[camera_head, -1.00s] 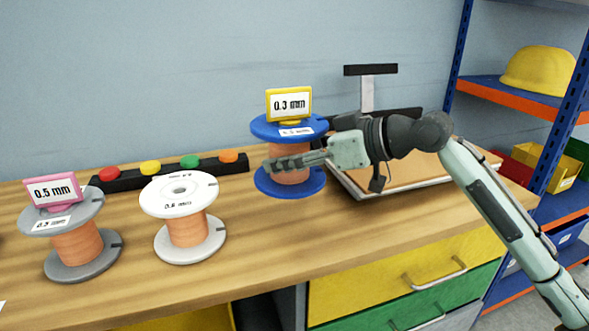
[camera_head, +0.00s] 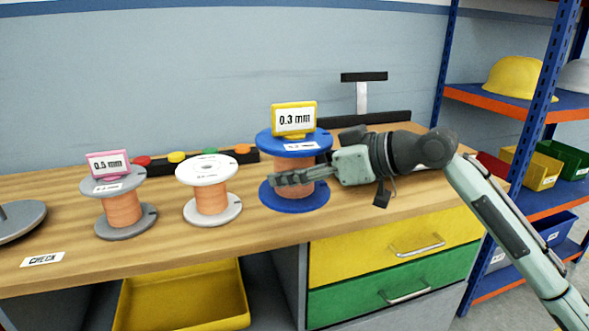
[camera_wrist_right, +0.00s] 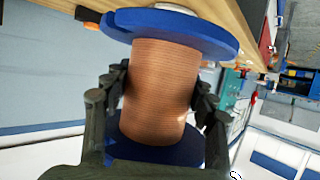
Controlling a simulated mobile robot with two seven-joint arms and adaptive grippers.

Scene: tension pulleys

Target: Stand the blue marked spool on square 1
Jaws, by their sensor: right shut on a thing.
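The blue spool (camera_head: 290,200) has blue flanges and a copper winding, with a yellow 0.3 mm sign (camera_head: 295,119) on top. My right gripper (camera_head: 292,179) is shut around its winding, from the right in the head view. The spool is upright over the bench; I cannot tell whether its lower flange touches the wood. In the right wrist view, the fingers (camera_wrist_right: 160,95) lie on both sides of the copper winding (camera_wrist_right: 160,85). No square marked 1 is identifiable. My left gripper is out of view.
A white spool (camera_head: 209,170) and a grey spool (camera_head: 124,233) with a pink 0.5 mm sign (camera_head: 109,163) stand to the left on the bench (camera_head: 165,256). A row of coloured buttons (camera_head: 210,151) is behind them. A CHECK label (camera_head: 43,259) and grey disc (camera_head: 18,219) are farther left.

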